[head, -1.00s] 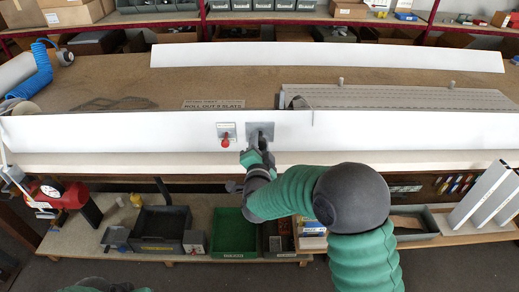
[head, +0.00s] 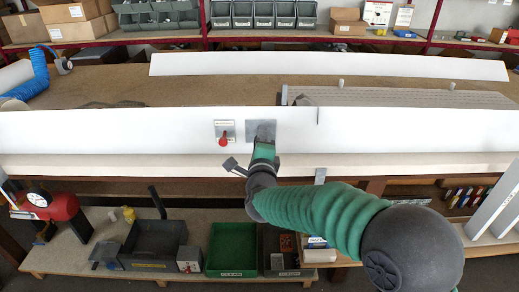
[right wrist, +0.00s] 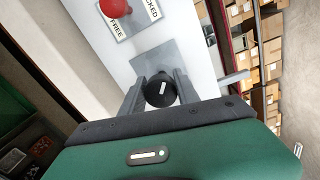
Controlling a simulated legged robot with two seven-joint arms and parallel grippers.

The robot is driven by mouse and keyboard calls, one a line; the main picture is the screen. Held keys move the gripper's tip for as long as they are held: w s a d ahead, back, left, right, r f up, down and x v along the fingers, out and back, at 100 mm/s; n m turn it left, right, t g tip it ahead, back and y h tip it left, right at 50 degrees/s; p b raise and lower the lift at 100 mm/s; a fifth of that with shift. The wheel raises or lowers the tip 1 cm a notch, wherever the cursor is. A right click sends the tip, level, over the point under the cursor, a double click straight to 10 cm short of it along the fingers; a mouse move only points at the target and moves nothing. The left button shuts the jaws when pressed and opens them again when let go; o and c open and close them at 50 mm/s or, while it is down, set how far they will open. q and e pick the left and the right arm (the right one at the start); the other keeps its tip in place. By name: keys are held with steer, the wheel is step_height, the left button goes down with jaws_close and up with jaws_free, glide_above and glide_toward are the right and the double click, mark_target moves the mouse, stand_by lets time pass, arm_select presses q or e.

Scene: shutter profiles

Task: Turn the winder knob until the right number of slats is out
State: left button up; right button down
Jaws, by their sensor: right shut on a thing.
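The winder knob (right wrist: 160,92) is round and black with a white mark, in front of a grey plate (head: 261,130) on the long white panel (head: 400,130). In the right wrist view my right gripper (right wrist: 161,80) has a finger on each side of the knob and is shut on it. In the head view the gripper (head: 263,140) hides the knob. Grey slats (head: 400,97) lie flat on the bench behind the panel; their count is not readable. My left gripper is not in view.
A red lever (head: 223,140) is on a small plate left of the knob; in the right wrist view its red ball (right wrist: 114,8) is beside FREE and LOCKED lettering. A green bin (head: 232,248), dark trays and a red gauged device (head: 52,204) stand below.

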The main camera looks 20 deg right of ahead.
steer(key=shift+f+m+b, duration=0.4)
steer(key=shift+m+b, duration=0.1)
steer(key=shift+m, duration=0.1)
steer(key=c, duration=1)
jaws_free()
steer(key=shift+c, duration=0.2)
steer(key=shift+o, duration=0.7)
steer(key=shift+r, duration=0.2)
steer(key=f+p+v, duration=0.1)
steer(key=p+v, duration=0.1)
steer(key=v, duration=1.4)
steer(key=shift+s+r, duration=0.45)
steer(key=shift+r, duration=0.05)
